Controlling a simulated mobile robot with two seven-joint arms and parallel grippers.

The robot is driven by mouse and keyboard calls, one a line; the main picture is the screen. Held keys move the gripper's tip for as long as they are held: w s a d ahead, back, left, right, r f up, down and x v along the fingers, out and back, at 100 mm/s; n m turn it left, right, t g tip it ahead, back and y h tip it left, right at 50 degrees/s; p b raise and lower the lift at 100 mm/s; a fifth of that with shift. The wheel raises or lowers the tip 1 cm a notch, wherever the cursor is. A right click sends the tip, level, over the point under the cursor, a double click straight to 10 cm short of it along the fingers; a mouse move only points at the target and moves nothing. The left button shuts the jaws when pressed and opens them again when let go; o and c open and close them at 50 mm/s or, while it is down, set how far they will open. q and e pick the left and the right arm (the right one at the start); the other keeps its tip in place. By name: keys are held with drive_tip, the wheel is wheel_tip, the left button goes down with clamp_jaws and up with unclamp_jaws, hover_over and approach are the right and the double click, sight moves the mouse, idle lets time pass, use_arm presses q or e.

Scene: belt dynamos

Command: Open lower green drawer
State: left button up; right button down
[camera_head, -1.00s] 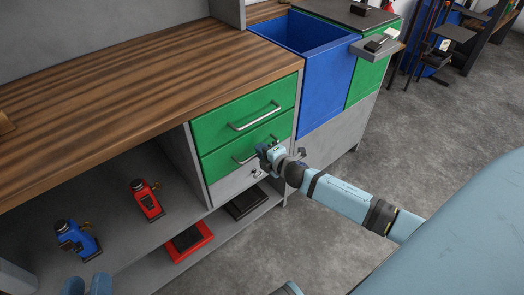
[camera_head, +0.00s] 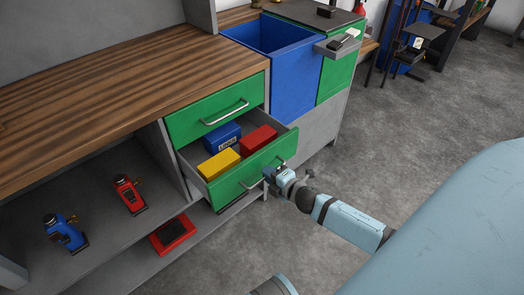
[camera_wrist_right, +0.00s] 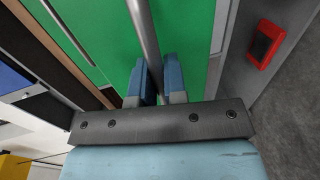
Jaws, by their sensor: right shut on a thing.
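The lower green drawer (camera_head: 262,172) is pulled well out from the cabinet. Inside it lie a blue box (camera_head: 222,137), a red box (camera_head: 259,138) and a yellow box (camera_head: 219,164). My right gripper (camera_head: 271,176) is at the drawer's front, shut on its metal handle (camera_head: 250,185). In the right wrist view the handle bar (camera_wrist_right: 143,40) runs between the two blue fingers (camera_wrist_right: 154,82). The upper green drawer (camera_head: 215,110) is closed. My left gripper cannot be made out.
A wooden worktop (camera_head: 100,85) lies over the cabinet. A blue bin (camera_head: 296,80) stands behind and right of the drawer. On the shelves are a red device (camera_head: 128,194), a blue device (camera_head: 64,232) and a red tray (camera_head: 172,234). The floor at right is clear.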

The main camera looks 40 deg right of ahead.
use_arm(q)
drive_tip(key=shift+s+f, duration=0.1)
drive_tip(key=shift+f, duration=0.35)
use_arm(e)
drive_tip(key=shift+v, duration=0.85)
use_arm(q)
drive_tip(key=shift+r, duration=0.1)
use_arm(e)
drive_tip(key=shift+f, duration=0.15)
drive_tip(key=c, duration=1.2)
unclamp_jaws()
use_arm(q)
drive_tip(key=shift+r, duration=0.3)
drive_tip(key=f, duration=0.1)
drive_tip(key=s+a+f+g+p, duration=0.1)
drive_tip(key=f+g+y+p, duration=0.1)
drive_tip(key=shift+s+a+f, duration=0.3)
drive_tip(key=shift+a+f, duration=0.05)
drive_tip(key=shift+f, duration=0.05)
use_arm(e)
drive_tip(key=v, duration=1.4)
drive_tip(key=shift+d, duration=0.1)
